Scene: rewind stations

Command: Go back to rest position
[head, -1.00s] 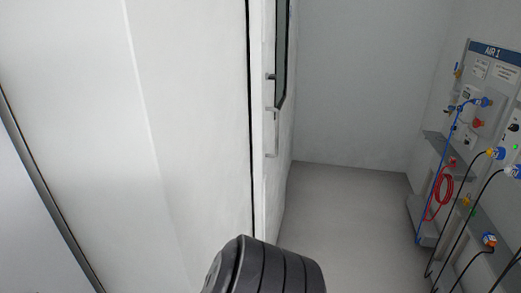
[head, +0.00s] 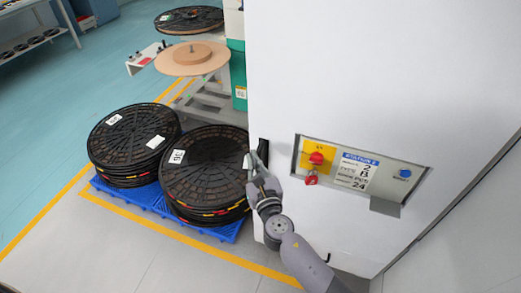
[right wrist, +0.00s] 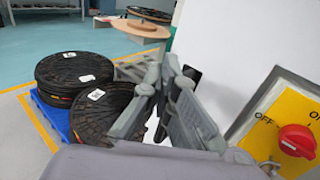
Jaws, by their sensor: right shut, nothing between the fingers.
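My right gripper (head: 256,165) is in the head view, with its arm coming up from the lower right. It is shut and empty, in front of the white cabinet's left edge. In the right wrist view its fingers (right wrist: 163,92) fill the middle. The white cabinet (head: 345,70) carries a station panel (head: 413,180) with a red rotary switch (head: 316,158) on a yellow plate. The switch also shows at the right of the right wrist view (right wrist: 297,141), apart from the fingers. My left gripper is not in view.
Stacks of black reels (head: 130,135) (head: 203,170) stand on a blue pallet (head: 165,208) left of the gripper. A brown disc on a stand (head: 192,68) is behind. Yellow lines (head: 35,222) mark the floor, and the blue-green floor (head: 60,90) at far left is clear.

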